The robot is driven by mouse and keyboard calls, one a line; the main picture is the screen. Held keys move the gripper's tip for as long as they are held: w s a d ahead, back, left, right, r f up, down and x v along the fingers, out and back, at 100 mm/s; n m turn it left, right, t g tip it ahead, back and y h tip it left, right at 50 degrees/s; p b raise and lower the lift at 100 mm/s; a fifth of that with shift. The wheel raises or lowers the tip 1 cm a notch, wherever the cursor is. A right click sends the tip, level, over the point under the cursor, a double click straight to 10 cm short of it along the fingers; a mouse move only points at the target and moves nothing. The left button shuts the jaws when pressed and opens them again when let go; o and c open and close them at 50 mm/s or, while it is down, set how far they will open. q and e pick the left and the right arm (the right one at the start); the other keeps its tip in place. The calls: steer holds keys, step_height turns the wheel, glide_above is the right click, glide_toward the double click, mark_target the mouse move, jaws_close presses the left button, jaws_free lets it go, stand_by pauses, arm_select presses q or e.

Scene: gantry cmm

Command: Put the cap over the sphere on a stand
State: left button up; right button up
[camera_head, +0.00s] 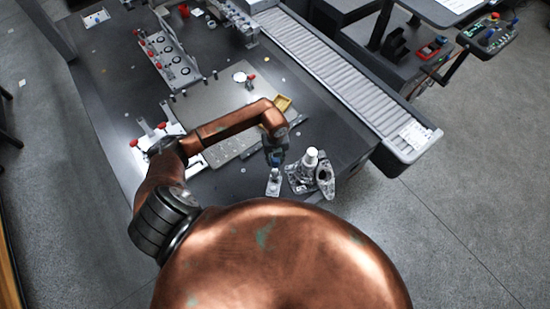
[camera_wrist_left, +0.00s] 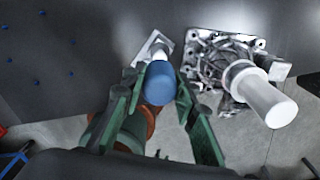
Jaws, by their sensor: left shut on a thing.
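My left gripper (camera_head: 275,156) is over the front part of the dark table, and its green fingers (camera_wrist_left: 157,100) are shut on the blue cap (camera_wrist_left: 160,84). The small stand (camera_head: 273,185) has a pale base plate and stands directly below the gripper in the head view. In the left wrist view the stand (camera_wrist_left: 143,50) shows just beyond the cap, with a pale upright part partly behind it. The sphere is not clearly visible. I cannot tell whether the cap touches it. My right gripper is not in view.
A metal fixture with a white cylinder (camera_head: 311,157) stands close to the right of the stand; the cylinder also shows in the left wrist view (camera_wrist_left: 266,98). A grey plate (camera_head: 215,110) lies behind. A roller conveyor (camera_head: 335,70) runs along the right.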

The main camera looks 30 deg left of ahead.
mark_target(275, 170)
arm_select(q)
steer(key=shift+f, duration=0.25)
steer(key=shift+f+b, duration=1.7)
steer(key=shift+f, duration=0.4)
steer(key=shift+f+b, duration=0.7)
steer(key=shift+f, duration=0.3)
steer(key=shift+f+b, duration=0.75)
steer(key=shift+f, duration=0.55)
steer(key=shift+f, duration=0.2)
